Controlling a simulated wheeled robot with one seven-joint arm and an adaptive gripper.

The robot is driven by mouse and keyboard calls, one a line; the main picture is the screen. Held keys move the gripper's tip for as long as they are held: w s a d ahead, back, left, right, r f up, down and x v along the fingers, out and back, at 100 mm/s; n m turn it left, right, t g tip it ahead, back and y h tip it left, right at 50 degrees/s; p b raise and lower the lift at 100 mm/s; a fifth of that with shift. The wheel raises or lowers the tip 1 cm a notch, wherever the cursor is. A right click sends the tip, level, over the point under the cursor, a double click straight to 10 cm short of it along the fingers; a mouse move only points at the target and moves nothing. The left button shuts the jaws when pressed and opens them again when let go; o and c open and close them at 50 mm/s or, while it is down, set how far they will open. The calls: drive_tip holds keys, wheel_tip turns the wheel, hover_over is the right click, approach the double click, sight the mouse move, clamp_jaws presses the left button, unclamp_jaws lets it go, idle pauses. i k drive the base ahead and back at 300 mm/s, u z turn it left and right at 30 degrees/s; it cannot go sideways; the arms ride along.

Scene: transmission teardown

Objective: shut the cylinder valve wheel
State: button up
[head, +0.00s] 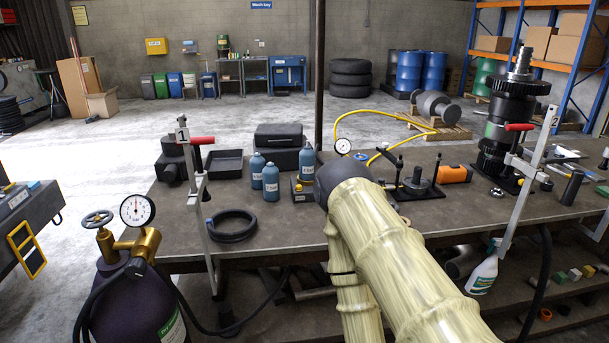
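The valve wheel (97,219) is a small grey spoked handwheel at the lower left, above the top of a dark purple gas cylinder (125,305). Beside it is a brass regulator (142,243) with a round white gauge (138,210). I cannot tell from its look whether the valve is open or shut. My arm, in a pale striped sleeve, rises from the bottom to a dark elbow at mid-picture and folds back down. My gripper does not show. No part of my arm is near the wheel.
A dark hose (190,322) runs from the regulator along the workbench (290,233) front. An upright bar clamp (200,215) with a red handle stands right of the cylinder. Another bench (30,225) is at far left. Open floor (90,165) lies behind the cylinder.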

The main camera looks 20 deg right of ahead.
sight(98, 222)
drive_tip(key=k, duration=0.5)
drive_tip(key=z, duration=0.05)
drive_tip(key=i, duration=1.1)
drive_tip(key=z, duration=0.75)
